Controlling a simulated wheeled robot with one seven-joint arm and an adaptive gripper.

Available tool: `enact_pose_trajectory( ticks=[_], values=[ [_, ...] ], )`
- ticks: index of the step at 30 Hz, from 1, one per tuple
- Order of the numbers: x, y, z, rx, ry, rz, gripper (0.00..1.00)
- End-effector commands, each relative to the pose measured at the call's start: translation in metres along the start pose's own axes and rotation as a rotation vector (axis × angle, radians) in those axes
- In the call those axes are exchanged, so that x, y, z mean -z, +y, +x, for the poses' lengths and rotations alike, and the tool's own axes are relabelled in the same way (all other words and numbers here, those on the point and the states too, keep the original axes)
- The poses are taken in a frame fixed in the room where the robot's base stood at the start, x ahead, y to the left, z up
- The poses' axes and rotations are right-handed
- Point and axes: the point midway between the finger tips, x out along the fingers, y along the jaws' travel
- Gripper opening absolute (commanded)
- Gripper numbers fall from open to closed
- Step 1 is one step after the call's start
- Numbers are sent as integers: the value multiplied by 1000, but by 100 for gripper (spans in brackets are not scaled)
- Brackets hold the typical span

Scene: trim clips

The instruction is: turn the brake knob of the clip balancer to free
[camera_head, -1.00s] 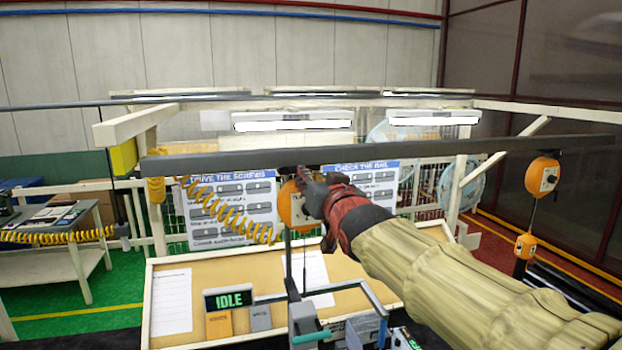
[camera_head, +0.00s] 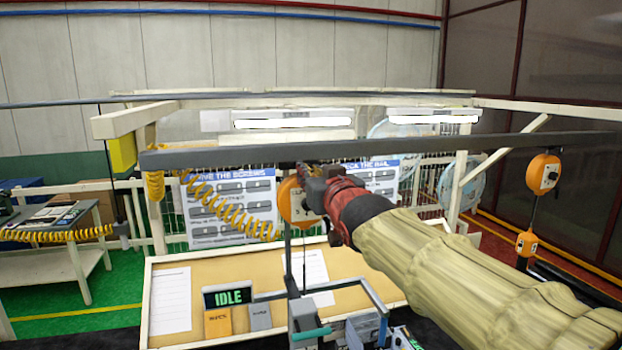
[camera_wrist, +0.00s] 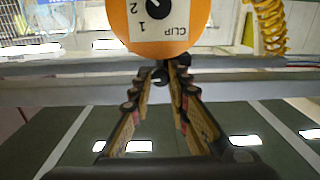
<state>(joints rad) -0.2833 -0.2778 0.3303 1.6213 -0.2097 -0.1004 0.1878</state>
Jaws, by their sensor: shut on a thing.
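The orange clip balancer (camera_head: 289,203) hangs under the grey rail in the head view, partly hidden by my gripper. In the wrist view its round orange face (camera_wrist: 188,42) appears upside down, with a white label reading CLIP, 1 and 2 and a black dial (camera_wrist: 157,14). My gripper (camera_wrist: 170,72) is at the balancer's edge, beside the rail. Its fingers converge on a small dark knob (camera_wrist: 160,75), which looks like the brake knob, and are shut on it. The fingers largely hide the knob, and its setting is not readable. My gripper (camera_head: 309,192) also shows in the head view.
The grey rail (camera_head: 220,158) runs across just above the balancer. A coiled yellow hose (camera_head: 235,212) hangs to its left. Another orange balancer (camera_head: 543,174) hangs at the right. Below stand a tan board (camera_head: 240,272) and an IDLE display (camera_head: 228,297).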

Motion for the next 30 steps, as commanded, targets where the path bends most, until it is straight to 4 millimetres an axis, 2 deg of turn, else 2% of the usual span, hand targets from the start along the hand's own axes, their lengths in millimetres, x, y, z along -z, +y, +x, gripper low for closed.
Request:
enact_pose_trajectory(
  ticks=[30],
  values=[
    [0, -2, 0, -3, -23, -956, 0]
  ],
)
